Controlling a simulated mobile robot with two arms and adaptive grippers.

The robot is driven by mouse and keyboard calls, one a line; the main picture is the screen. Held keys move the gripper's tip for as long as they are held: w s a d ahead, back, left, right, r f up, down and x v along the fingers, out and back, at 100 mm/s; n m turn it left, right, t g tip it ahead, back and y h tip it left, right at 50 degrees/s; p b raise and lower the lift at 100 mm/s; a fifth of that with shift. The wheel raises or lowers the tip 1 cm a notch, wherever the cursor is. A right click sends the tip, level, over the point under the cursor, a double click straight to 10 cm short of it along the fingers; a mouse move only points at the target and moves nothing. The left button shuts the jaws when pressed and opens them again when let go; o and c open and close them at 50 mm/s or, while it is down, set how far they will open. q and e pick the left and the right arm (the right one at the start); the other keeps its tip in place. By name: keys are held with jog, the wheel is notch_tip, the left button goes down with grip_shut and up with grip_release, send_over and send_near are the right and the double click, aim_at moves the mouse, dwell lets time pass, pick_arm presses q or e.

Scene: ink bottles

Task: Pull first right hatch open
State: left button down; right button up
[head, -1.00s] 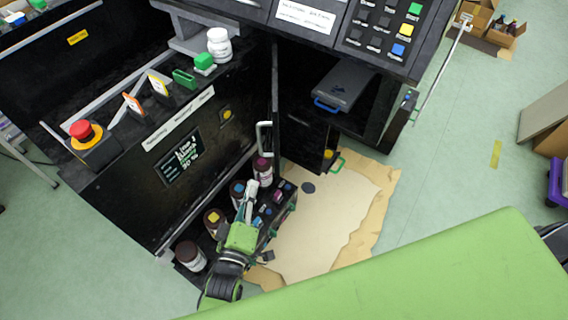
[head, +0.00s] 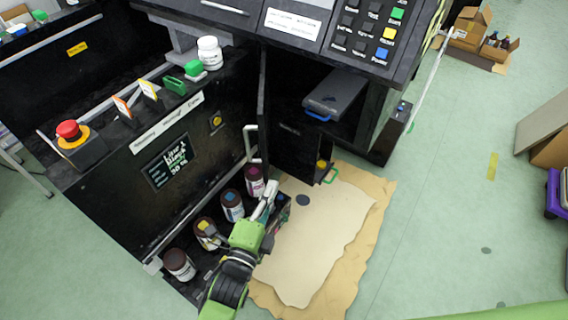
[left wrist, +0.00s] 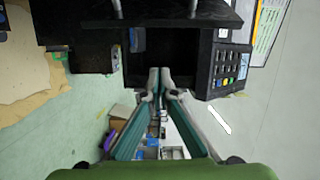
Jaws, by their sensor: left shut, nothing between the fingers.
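The black machine's right part stands under the button panel. A narrow black door panel (head: 298,150) stands swung out there, with a green loop handle (head: 330,176) low at its edge. Beside it an open bay holds a dark grey box (head: 337,92) with a blue handle (head: 317,117). Which of these is the first right hatch I cannot tell. My left gripper (head: 270,190) is shut and empty, below and left of the door panel, apart from the green handle. In the left wrist view its closed fingertips (left wrist: 160,72) point towards a dark opening (left wrist: 178,55). My right gripper is not in view.
Several ink bottles (head: 232,205) stand in a row left of my left arm, close to it. A tan sheet (head: 325,225) lies on the floor right of it. A long white bar handle (head: 425,95) projects at the right. Green floor (head: 450,210) is clear.

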pick_arm(q)
jog(key=w+p, duration=0.1)
jog(key=w, duration=0.8)
jog(key=shift+w+a+m+p, duration=0.2)
jog(key=shift+a+m+p, duration=0.05)
jog(key=shift+m+p, duration=0.15)
